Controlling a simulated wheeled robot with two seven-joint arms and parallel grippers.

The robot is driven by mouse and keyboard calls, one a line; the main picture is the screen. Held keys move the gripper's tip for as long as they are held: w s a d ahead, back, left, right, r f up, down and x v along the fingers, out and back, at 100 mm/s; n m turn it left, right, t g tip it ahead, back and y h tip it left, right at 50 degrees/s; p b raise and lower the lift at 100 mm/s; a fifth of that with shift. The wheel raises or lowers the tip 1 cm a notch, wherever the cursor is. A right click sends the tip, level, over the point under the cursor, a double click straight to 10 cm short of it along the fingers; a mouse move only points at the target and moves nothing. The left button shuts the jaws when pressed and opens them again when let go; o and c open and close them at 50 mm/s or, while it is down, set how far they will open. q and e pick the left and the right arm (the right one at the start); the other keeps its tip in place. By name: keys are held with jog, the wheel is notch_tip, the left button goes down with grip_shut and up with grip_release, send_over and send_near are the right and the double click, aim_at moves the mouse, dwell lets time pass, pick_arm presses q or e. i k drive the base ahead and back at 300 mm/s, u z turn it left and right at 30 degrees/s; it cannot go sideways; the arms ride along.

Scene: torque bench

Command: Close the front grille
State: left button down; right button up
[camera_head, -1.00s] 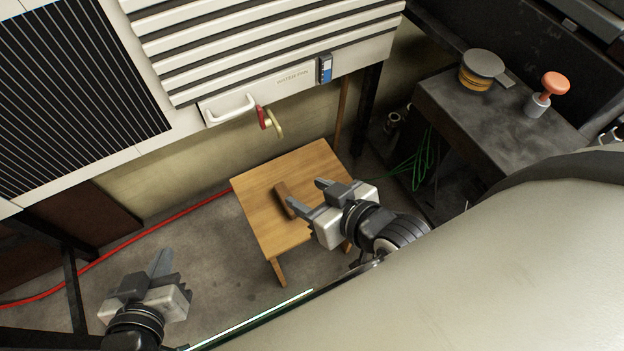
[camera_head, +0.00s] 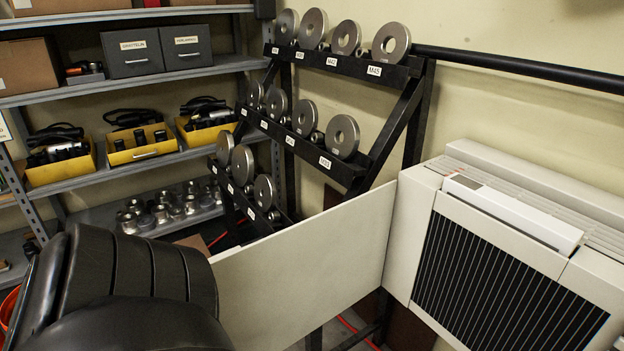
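A plain white flat panel (camera_head: 310,270), which looks like the front grille, stands swung out from the left side of the white wall unit (camera_head: 405,225). Its right edge meets the unit; its lower left part is hidden. The unit's dark vertical fins (camera_head: 500,290) are exposed to the right of the panel. The unit's right end is outside the picture. Neither of my grippers is in view, so I cannot see whether either touches the panel.
A black rack (camera_head: 350,170) with several metal rings stands behind the panel. Grey shelves (camera_head: 95,90) with yellow bins (camera_head: 140,148) and boxes fill the left. A dark rail (camera_head: 520,68) runs along the wall. A red hose (camera_head: 350,327) lies below the panel.

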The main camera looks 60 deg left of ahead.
aim_at(274, 291)
jog(key=k, duration=0.35)
jog(key=z, duration=2.4)
jog(key=k, duration=2.35)
jog(key=u, duration=1.95)
jog(key=i, duration=1)
